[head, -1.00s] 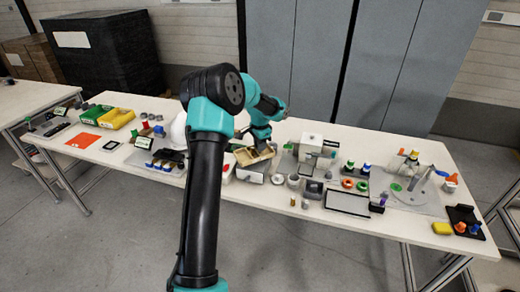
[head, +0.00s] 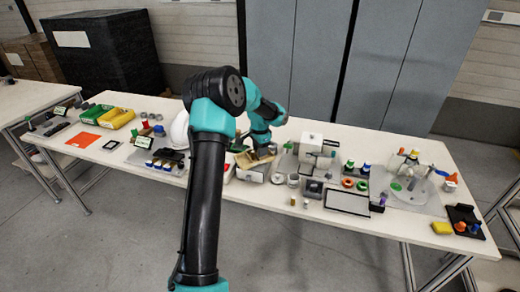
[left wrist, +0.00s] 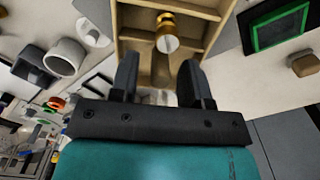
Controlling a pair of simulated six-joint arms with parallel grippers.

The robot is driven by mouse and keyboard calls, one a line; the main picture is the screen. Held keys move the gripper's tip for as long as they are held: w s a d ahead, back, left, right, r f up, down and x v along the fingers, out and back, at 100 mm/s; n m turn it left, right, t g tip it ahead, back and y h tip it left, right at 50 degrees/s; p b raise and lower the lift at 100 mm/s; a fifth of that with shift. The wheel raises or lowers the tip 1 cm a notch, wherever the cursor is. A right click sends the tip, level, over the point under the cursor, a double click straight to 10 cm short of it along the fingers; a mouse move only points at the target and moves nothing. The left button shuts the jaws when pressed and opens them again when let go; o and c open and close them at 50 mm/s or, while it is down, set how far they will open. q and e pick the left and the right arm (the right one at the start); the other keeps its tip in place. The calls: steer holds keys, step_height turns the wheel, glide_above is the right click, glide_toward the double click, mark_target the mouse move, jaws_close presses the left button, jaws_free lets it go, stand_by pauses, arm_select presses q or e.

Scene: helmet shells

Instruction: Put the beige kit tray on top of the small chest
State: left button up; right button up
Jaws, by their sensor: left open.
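The beige kit tray (head: 243,160) lies on top of a small grey-white box that looks like the small chest (head: 250,175), near the front middle of the table. In the left wrist view the tray (left wrist: 208,13) has wooden-looking walls and holds a gold-and-white cylinder. My left gripper (left wrist: 159,62) is open, its two fingers apart at the near end of the tray. In the head view this gripper (head: 265,150) is just above the tray's right part, and its fingertips are hard to see. Whether the fingers touch the tray I cannot tell. My right gripper is not in view.
A white helmet shell (head: 180,131) stands left of the tray, partly behind my arm. A white machine (head: 311,150) and small cups (head: 293,181) stand to the right. A framed panel (head: 347,201) lies near the front edge.

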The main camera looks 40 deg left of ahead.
arm_select(q)
steer(key=shift+r, duration=0.1)
step_height(320, 180, up, 12)
stand_by(0.6)
stand_by(0.5)
